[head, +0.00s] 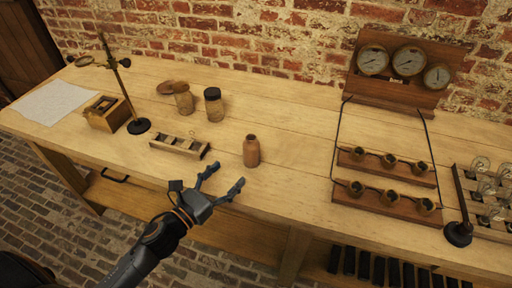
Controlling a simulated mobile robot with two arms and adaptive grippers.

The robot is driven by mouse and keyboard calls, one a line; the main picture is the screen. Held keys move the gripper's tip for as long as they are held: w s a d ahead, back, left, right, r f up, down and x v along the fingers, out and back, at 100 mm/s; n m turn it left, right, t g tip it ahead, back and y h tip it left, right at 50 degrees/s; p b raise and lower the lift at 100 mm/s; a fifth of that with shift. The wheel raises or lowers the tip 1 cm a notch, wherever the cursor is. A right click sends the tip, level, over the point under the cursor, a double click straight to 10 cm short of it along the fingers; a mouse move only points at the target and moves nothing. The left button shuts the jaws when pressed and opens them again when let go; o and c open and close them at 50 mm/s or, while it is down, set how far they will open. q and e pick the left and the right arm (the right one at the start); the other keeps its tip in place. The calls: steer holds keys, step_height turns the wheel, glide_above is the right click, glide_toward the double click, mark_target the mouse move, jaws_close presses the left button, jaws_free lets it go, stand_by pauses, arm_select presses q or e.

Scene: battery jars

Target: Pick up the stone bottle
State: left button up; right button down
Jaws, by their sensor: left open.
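The stone bottle (251,152) is a small reddish-brown bottle with a narrow neck. It stands upright on the wooden workbench near its front edge, at the middle of the head view. My left gripper (227,179) is open and empty. It is in front of the bottle and a little to its left in the picture, near the bench's front edge. Its fingers point toward the bench and I see a gap between them and the bottle. My right gripper does not show.
A wooden rack (180,147) lies left of the bottle. Jars (213,104) stand behind it. A stand with a magnifier (138,126) and a wooden box (105,113) are further left. A gauge panel (405,65) and cup racks (386,203) stand right. Bench between bottle and racks is clear.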

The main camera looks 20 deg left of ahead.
mark_target(246, 155)
arm_select(q)
steer(key=p+x, duration=0.1)
steer(key=x, duration=0.5)
steer(key=shift+r, duration=0.15)
steer(key=shift+w+d, duration=0.1)
steer(key=shift+w, duration=0.2)
steer(key=shift+w+d, duration=0.1)
steer(key=shift+w, duration=0.1)
steer(key=p+x, duration=0.1)
steer(key=x, duration=0.3)
steer(key=shift+w, duration=0.5)
steer(key=shift+c, duration=0.4)
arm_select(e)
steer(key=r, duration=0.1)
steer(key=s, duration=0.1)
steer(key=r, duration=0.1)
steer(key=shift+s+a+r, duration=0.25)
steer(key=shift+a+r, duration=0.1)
arm_select(q)
steer(key=c, duration=1.1)
steer(key=shift+c, duration=1.1)
